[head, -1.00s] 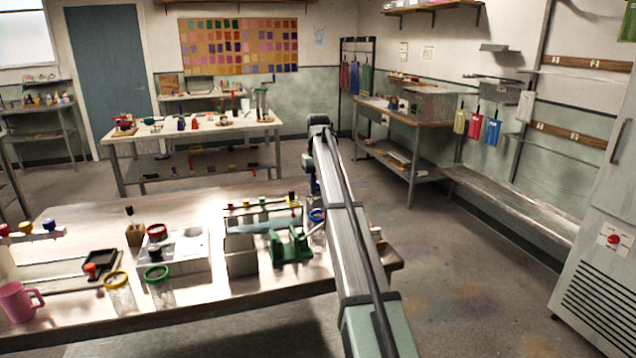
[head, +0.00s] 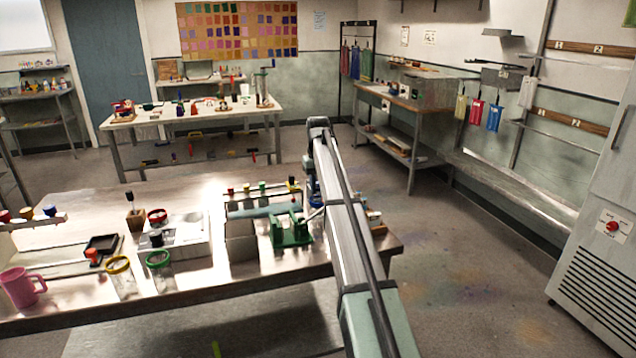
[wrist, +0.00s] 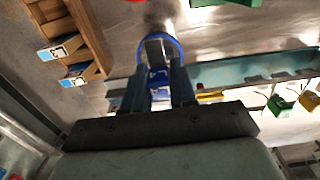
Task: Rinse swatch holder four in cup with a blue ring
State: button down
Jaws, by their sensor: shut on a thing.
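In the wrist view a cup with a blue ring (wrist: 179,49) stands just beyond my fingertips. My gripper (wrist: 158,88) is shut on a swatch holder (wrist: 159,76) with a blue and white marking; its number cannot be read. A grey flat part of the holder shows within the ring's outline. I cannot tell how deep it sits in the cup. In the head view my arm hides the gripper, the held holder and most of that cup.
A wooden rack (wrist: 88,30) with blue-and-white-tagged holders stands close on the left in the wrist view. Cups with yellow (head: 118,265) and green (head: 158,258) rings, a green stand (head: 290,232) and a pink mug (head: 20,287) share the table.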

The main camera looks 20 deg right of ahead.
jog(key=shift+f, duration=1.4)
jog(key=shift+r, duration=0.35)
dwell(3.7)
jog(key=shift+f, duration=0.4)
dwell(1.9)
jog(key=shift+r, duration=0.2)
